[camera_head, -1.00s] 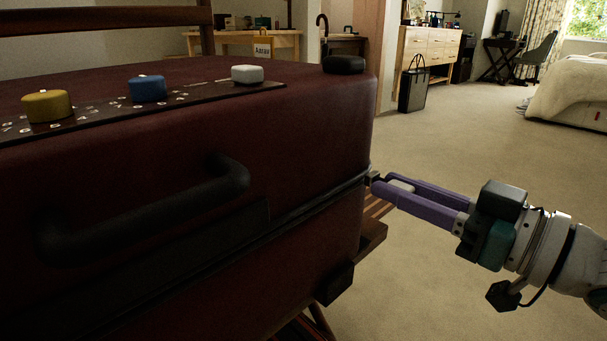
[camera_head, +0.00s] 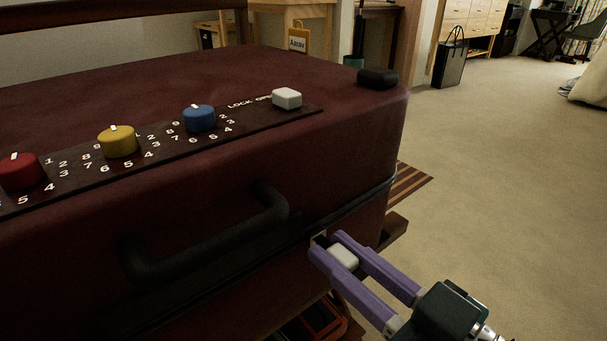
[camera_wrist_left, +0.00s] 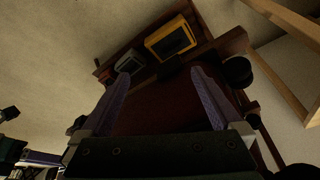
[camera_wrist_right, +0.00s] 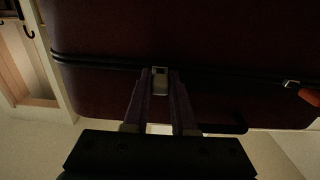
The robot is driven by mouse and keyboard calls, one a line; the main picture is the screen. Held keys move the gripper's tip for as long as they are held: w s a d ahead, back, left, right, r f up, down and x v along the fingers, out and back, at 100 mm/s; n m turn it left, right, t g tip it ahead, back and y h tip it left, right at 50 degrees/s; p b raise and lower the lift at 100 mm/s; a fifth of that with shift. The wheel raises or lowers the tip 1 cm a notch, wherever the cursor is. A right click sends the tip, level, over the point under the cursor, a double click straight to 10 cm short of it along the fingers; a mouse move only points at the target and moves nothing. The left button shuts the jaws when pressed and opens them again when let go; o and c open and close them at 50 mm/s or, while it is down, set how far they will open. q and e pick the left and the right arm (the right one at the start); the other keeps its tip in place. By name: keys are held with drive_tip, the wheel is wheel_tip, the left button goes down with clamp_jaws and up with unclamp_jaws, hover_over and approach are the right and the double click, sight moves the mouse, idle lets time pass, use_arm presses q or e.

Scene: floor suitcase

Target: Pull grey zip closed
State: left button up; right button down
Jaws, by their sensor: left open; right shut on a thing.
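A large dark red suitcase (camera_head: 300,90) has a dark zip track running around its side, below a black handle (camera_head: 210,235). My right gripper (camera_head: 330,245), with purple fingers, is shut on the grey zip pull (camera_head: 342,257) at the front side, near the right corner. The right wrist view shows the zip's slider (camera_wrist_right: 159,80) between the fingertips, on the track. My left gripper (camera_wrist_left: 160,76) shows only in the left wrist view. It is open, with nothing between its fingers.
Another zip slider (camera_wrist_right: 290,85) with an orange pull (camera_wrist_right: 308,95) sits along the track. Red, yellow and blue dials and a white knob (camera_head: 287,98) are on the suitcase top. A yellow-framed item (camera_wrist_left: 170,38) lies near my left gripper.

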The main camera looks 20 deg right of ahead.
drive_tip(key=c, duration=1.1)
unclamp_jaws()
drive_tip(key=shift+a, duration=0.1)
drive_tip(key=o, duration=0.4)
drive_tip(key=shift+s+a, duration=0.1)
drive_tip(key=shift+a, duration=0.05)
drive_tip(key=shift+s+d, duration=0.3)
drive_tip(key=shift+s, duration=0.15)
drive_tip(key=p+v, duration=0.2)
drive_tip(key=v, duration=0.7)
